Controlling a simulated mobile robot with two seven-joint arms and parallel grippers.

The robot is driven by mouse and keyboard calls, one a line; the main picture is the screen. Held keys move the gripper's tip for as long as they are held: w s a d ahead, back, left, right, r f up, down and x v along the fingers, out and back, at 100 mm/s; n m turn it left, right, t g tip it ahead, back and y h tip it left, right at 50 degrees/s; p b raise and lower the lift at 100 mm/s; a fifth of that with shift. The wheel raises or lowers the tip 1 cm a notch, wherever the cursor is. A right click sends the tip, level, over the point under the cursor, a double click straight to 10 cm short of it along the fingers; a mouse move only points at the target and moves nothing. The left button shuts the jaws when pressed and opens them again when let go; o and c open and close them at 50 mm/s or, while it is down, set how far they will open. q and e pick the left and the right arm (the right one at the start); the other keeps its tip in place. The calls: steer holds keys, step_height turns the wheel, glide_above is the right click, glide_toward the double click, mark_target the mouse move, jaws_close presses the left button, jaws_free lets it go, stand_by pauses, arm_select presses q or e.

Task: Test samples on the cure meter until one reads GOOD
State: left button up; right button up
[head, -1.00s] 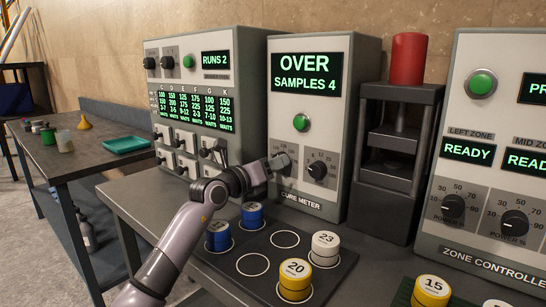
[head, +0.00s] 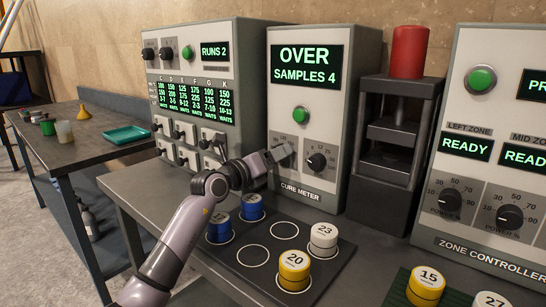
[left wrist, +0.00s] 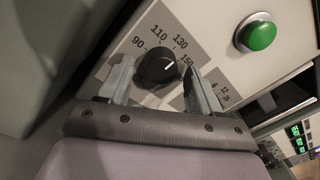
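The cure meter (head: 330,118) shows OVER and SAMPLES 4 on its green-lit screen (head: 304,67). My left gripper (head: 281,155) is at its left knob, which is mostly hidden in the head view. In the left wrist view the fingers stand open on both sides of this black knob (left wrist: 157,66), with gaps visible. Its white mark points near 150. The right knob (head: 317,161) and the green button (head: 301,114) are clear. Samples on the dark mat (head: 222,260) are two blue ones (head: 219,230) (head: 252,208), white 23 (head: 324,238) and yellow 20 (head: 295,268). My right gripper is not in view.
A panel reading RUNS 2 (head: 214,50) stands left. A press with a red cylinder (head: 409,52) and the zone controller (head: 480,238) stand right. Yellow 15 (head: 426,284) and white 27 (head: 490,299) are at front right. Two mat circles are empty.

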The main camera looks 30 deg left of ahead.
arm_select(q)
steer(key=shift+s+a+f, duration=0.1)
steer(key=shift+s+a, duration=0.05)
steer(key=shift+s, duration=1.05)
steer(key=shift+s+a, duration=0.15)
steer(key=shift+s, duration=1)
steer(key=shift+s+a+f, duration=0.1)
steer(key=shift+s+a, duration=0.05)
steer(key=shift+s, duration=1.05)
steer(key=shift+d, duration=0.1)
